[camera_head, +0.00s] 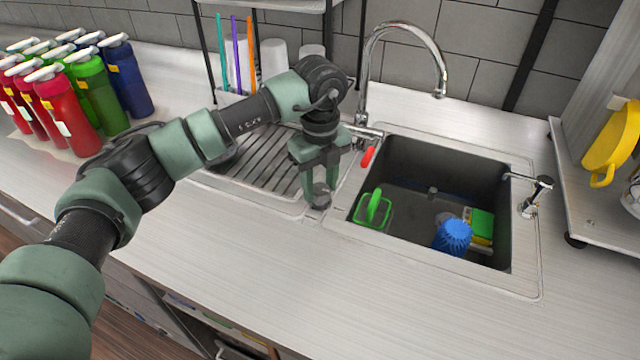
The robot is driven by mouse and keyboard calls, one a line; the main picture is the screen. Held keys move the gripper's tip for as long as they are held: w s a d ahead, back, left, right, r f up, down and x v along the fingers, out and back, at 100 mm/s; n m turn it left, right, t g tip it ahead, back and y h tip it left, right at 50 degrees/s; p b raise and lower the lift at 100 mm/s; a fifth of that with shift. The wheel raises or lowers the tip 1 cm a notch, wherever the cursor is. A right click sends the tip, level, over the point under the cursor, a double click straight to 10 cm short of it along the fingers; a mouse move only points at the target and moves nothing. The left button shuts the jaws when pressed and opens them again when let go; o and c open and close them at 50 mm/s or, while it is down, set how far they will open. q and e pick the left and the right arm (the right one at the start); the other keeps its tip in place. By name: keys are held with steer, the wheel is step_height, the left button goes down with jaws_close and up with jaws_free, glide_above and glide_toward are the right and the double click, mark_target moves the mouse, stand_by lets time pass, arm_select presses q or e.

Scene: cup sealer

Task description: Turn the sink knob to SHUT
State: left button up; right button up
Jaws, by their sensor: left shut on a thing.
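The sink (335,228) is set in the counter, with a dark basin. My left gripper (319,188) points down over the rim strip at the basin's left front, beside the drainboard. It is shut on a small grey metal knob (319,201), mostly hidden between and below the fingers. I cannot read any SHUT mark or the knob's turn position. My right gripper is not in view.
A green-handled item (374,206), a blue ribbed item (453,237) and sponges (481,225) lie in the basin. A chrome dispenser (530,197) stands on the right rim. Several colored bottles (95,90) crowd the left. The front counter (260,265) is clear.

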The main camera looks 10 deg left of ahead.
mark_target(320, 189)
arm_select(q)
steer(key=shift+w+a+r, duration=0.1)
steer(key=shift+r, duration=0.05)
steer(key=o, duration=1.4)
steer(key=shift+c, duration=0.2)
step_height(320, 189, up, 8)
steer(key=shift+f+b, duration=0.15)
steer(key=shift+b, duration=0.8)
steer(key=shift+f, duration=0.1)
